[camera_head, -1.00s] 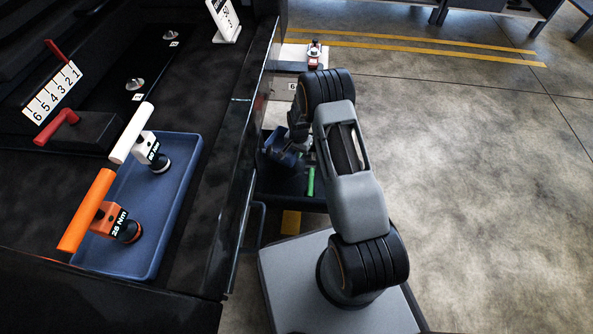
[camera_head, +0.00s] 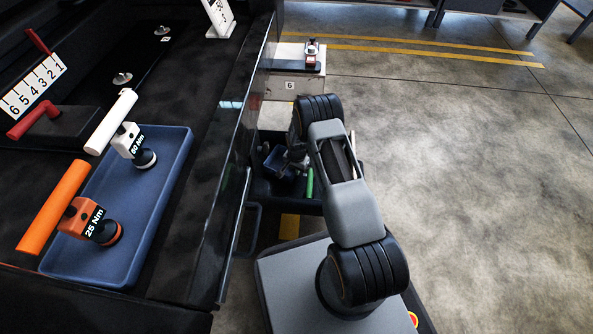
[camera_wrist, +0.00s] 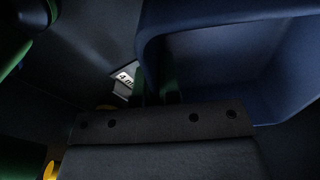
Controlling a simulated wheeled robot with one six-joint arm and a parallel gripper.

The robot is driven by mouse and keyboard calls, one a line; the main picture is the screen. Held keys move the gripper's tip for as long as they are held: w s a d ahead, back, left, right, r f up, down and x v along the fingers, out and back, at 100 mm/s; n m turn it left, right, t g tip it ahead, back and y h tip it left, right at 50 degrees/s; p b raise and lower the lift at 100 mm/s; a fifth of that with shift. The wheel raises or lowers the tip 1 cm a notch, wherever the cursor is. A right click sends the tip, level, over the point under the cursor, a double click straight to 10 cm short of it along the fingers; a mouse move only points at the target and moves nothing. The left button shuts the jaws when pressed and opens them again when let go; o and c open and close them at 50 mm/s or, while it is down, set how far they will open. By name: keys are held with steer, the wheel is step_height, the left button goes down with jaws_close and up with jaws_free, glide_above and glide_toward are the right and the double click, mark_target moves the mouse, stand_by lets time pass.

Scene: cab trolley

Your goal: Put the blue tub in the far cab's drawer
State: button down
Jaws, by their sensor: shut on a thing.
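The blue tub (camera_head: 279,164) is at the end of my arm in the head view, over or inside a dark open drawer-like box (camera_head: 262,190). In the wrist view the tub (camera_wrist: 215,55) is large at the upper right, its hollow inside facing the camera. My gripper (camera_head: 294,160) is shut on the tub's wall; in the wrist view its fingers (camera_wrist: 160,92) show at the tub's left edge. I cannot tell whether the tub touches the box floor. My arm hides part of the box's right side.
A green object (camera_head: 309,183) lies in the dark box, close to the tub. A pale unit labelled 6 (camera_head: 290,85) stands behind. On the left, a dark counter holds a blue tray (camera_head: 150,215) with two torque tools. Open floor (camera_head: 460,190) lies on the right.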

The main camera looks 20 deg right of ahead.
steer(key=c, duration=1.8)
jaws_free()
steer(key=shift+f, duration=0.15)
steer(key=o, duration=0.5)
